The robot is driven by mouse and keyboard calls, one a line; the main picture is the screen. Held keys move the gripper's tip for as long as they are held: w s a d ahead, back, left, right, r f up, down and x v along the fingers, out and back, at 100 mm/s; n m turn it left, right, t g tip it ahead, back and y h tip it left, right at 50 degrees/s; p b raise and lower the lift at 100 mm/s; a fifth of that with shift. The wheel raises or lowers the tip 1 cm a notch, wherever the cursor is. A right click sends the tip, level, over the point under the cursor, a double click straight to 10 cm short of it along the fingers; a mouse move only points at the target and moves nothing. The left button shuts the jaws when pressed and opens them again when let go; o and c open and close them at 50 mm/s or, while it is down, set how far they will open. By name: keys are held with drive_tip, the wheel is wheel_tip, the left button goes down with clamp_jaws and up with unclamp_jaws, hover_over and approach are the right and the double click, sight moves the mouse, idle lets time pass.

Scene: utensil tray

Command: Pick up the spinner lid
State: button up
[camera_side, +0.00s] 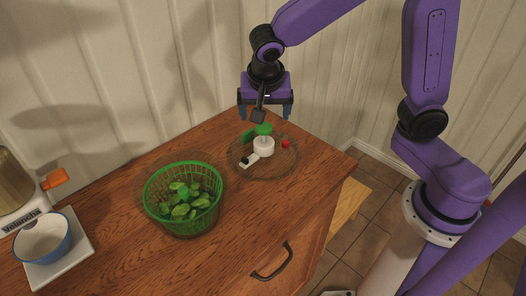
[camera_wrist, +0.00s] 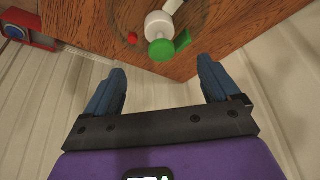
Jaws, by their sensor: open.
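The spinner lid (camera_side: 265,157) is a clear disc with a white hub, a green knob, a white crank arm and small green and red parts. It lies on the wooden counter towards the far right. In the wrist view its white hub (camera_wrist: 158,25) and green knob show at the top, ahead of my fingers. My gripper (camera_side: 266,108) is above and just behind the lid in the side view, apart from it. Its blue fingers (camera_wrist: 163,88) are spread wide with nothing between them.
A green spinner basket (camera_side: 184,226) with leaves stands left of the lid, inside a clear bowl. A blue-rimmed bowl (camera_side: 44,238) sits on a white scale at far left, below a blender-like machine (camera_side: 14,190). The counter's right edge is close to the lid.

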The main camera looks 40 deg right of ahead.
sight(264, 142)
drive_tip(key=x, duration=1.4)
drive_tip(key=shift+s+a+f, duration=0.15)
drive_tip(key=c, duration=1.3)
drive_tip(key=shift+c, duration=0.2)
